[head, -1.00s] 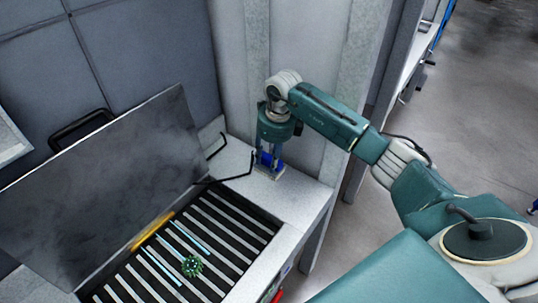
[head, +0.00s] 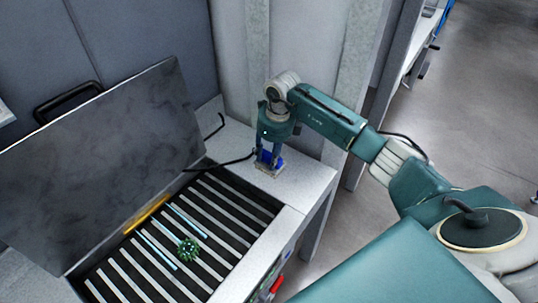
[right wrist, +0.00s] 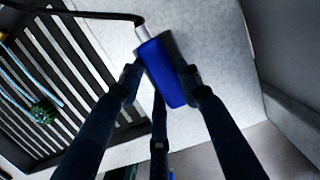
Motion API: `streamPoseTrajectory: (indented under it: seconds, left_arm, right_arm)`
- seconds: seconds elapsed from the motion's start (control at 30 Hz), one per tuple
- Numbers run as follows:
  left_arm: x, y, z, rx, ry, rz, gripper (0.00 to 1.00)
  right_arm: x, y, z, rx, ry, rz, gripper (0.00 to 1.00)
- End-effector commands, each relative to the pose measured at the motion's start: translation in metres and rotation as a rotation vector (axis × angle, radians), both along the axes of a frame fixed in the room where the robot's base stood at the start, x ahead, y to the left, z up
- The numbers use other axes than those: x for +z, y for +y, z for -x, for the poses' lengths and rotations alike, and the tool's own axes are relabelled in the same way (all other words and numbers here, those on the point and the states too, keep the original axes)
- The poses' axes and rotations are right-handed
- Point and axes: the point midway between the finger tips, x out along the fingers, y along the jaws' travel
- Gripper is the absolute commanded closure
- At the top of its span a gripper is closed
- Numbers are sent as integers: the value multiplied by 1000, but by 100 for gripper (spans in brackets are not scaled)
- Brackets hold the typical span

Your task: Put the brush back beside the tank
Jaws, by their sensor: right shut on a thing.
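The brush (head: 268,169) has a blue block and a tan underside. It is upright over the pale ledge to the right of the tank (head: 222,277); whether it touches the ledge is unclear. My right gripper (head: 268,155) points down and is shut on the blue block. The tank's grey lid (head: 120,150) is raised. My left gripper is not in view.
The black hose (head: 222,164) crosses the tank's rim to the brush. A green spiky round part (head: 188,249) and pale blue rods (head: 158,252) lie on the tank's slats. A grey wall and post stand behind the ledge. The ledge right of the brush is clear.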

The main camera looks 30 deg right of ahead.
Motion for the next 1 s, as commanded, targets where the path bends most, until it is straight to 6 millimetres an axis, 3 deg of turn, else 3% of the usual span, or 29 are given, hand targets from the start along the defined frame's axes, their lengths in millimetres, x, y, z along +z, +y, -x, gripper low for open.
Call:
streamPoseTrajectory:
  seconds: [0.67, 0.7, 0.77, 0.8, 1.0]
  left_arm:
    - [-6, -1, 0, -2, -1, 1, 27]
    - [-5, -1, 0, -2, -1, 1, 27]
    - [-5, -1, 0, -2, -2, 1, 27]
    - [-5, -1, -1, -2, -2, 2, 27]
    - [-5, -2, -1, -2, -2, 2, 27]
  right_arm:
    - [-6, 0, 0, 0, -1, 0, 87]
    - [-5, 0, 0, 0, -1, 0, 60]
    - [-5, 0, 0, 0, -1, 0, 48]
    - [-5, 0, 0, 0, -1, 0, 44]
    - [-6, 0, 0, 0, -1, 0, 44]
